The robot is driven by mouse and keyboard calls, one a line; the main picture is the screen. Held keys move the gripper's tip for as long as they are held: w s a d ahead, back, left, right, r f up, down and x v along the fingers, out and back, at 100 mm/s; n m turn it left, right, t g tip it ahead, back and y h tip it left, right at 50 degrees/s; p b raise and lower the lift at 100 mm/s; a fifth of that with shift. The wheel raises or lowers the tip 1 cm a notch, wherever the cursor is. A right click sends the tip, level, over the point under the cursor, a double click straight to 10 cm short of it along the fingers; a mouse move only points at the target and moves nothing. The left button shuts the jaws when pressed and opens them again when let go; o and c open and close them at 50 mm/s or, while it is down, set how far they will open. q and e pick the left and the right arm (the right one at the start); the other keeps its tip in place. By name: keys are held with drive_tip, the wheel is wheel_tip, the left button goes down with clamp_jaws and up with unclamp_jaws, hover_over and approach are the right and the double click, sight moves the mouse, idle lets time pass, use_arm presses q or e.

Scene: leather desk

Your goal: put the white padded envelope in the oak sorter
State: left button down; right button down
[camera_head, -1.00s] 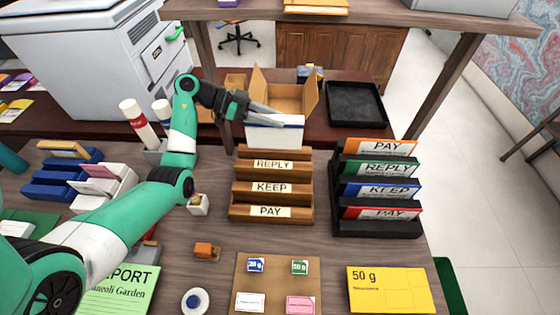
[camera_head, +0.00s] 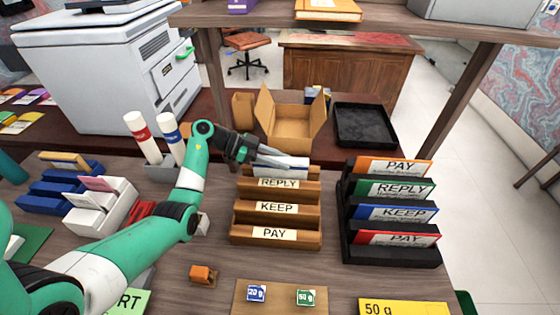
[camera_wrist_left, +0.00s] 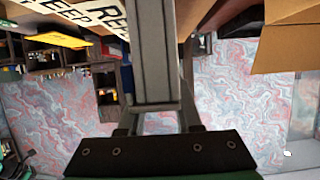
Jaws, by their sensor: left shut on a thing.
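The white padded envelope (camera_head: 291,171) is in the jaws of my left gripper (camera_head: 272,159) in the head view. It is at the back of the oak sorter (camera_head: 276,222), just behind and above the REPLY label; its lower part is hidden by that step. I cannot tell whether it touches the sorter. The oak sorter has stepped slots labelled REPLY, KEEP and PAY, from back to front. In the left wrist view the sorter's labels (camera_wrist_left: 98,18) show upside down, and the envelope is not clear there. My right gripper is not in view.
A black sorter (camera_head: 390,245) with coloured folders stands close on the right. An open cardboard box (camera_head: 291,131) and a black tray (camera_head: 364,124) are behind. White tubes (camera_head: 138,137) stand left of my arm. A yellow envelope (camera_head: 403,307) lies in front.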

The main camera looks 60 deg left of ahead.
use_arm(q)
drive_tip(key=c, duration=0.6)
unclamp_jaws()
drive_tip(key=shift+s+a+r, duration=0.1)
drive_tip(key=shift+s+r, duration=0.1)
drive_tip(key=p+v, duration=0.4)
drive_tip(key=v, duration=0.7)
drive_tip(key=shift+s, duration=0.25)
drive_tip(key=shift+w+r, duration=0.1)
